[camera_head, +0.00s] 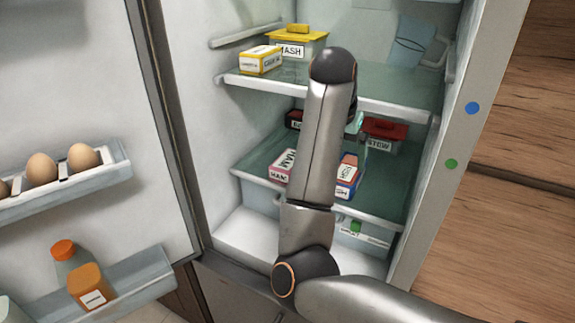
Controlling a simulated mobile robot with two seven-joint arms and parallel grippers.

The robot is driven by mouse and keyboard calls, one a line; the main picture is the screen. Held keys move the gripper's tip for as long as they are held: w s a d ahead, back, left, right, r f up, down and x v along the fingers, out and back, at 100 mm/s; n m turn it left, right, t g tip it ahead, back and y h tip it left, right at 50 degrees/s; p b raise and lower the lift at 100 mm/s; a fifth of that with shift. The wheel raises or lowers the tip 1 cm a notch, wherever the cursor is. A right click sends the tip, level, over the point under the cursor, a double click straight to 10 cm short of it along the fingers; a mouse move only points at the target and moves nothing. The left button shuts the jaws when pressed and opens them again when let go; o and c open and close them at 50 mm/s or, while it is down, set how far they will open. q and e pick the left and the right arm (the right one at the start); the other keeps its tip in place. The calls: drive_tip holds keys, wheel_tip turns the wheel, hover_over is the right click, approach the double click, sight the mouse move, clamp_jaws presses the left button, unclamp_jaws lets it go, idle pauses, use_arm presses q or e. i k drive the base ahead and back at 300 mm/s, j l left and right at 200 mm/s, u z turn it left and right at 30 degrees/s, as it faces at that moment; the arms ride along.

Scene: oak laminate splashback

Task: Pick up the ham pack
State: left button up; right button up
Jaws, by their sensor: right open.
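The ham pack (281,166), white and pink with HAM lettering, lies on the lower glass shelf (256,160) of the open fridge. My arm link covers its right part. My right arm reaches into the fridge from the bottom right. My right gripper (357,125) is largely hidden behind my own arm; only a small dark and teal part shows, above the lower shelf and to the right of the ham pack. It is open and apart from the pack's visible part. My left gripper is not in view.
A blue and orange pack (347,176) lies to the right of the ham pack. A red-lidded STEW tub (384,134) stands behind. The upper shelf (390,99) holds a yellow-lidded MASH tub (297,41) and a yellow box (261,60). The open door with eggs (84,157) is left.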

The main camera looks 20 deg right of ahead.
sight(279, 171)
drive_tip(key=k+j, duration=0.75)
drive_tip(key=k, duration=0.1)
